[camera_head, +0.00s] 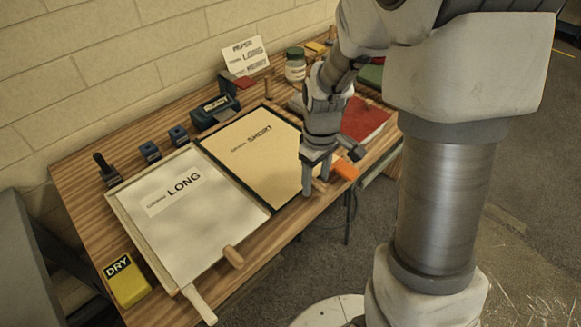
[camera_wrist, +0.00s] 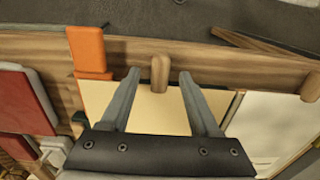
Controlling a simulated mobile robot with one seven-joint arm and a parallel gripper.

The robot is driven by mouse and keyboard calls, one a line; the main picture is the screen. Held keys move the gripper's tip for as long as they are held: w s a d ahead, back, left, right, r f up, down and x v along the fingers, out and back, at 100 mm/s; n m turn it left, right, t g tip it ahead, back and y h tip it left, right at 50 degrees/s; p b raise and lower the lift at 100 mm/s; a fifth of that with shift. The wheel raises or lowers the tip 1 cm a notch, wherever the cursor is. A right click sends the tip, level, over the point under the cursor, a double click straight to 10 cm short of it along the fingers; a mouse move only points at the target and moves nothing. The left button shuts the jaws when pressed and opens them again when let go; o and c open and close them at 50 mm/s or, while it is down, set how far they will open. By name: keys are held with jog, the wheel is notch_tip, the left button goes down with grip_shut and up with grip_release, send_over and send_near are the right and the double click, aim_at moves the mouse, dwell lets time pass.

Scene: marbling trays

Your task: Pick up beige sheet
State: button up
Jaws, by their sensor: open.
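The beige sheet (camera_head: 247,168), marked SHORT, lies flat in a dark-rimmed tray (camera_head: 236,188) beside the white sheet (camera_head: 180,226) marked LONG. My gripper (camera_head: 316,186) is open and empty by the front right corner of the beige sheet's tray. In the wrist view, the beige sheet (camera_wrist: 158,112) shows between and beyond my spread fingers. A wooden peg (camera_wrist: 160,72) stands between the fingertips at the front edge; I cannot tell if they touch it. My gripper hides part of this corner in the head view.
An orange block (camera_head: 346,171) is close to the right of my gripper, with a red book (camera_head: 363,119) behind it. A second peg (camera_head: 233,257) stands before the white sheet. A yellow DRY block (camera_head: 126,284) is at the front left. Stampers and a jar (camera_head: 295,69) line the wall side.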

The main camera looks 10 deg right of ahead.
jog(key=shift+f, duration=0.15)
grip_shut()
dwell(0.4)
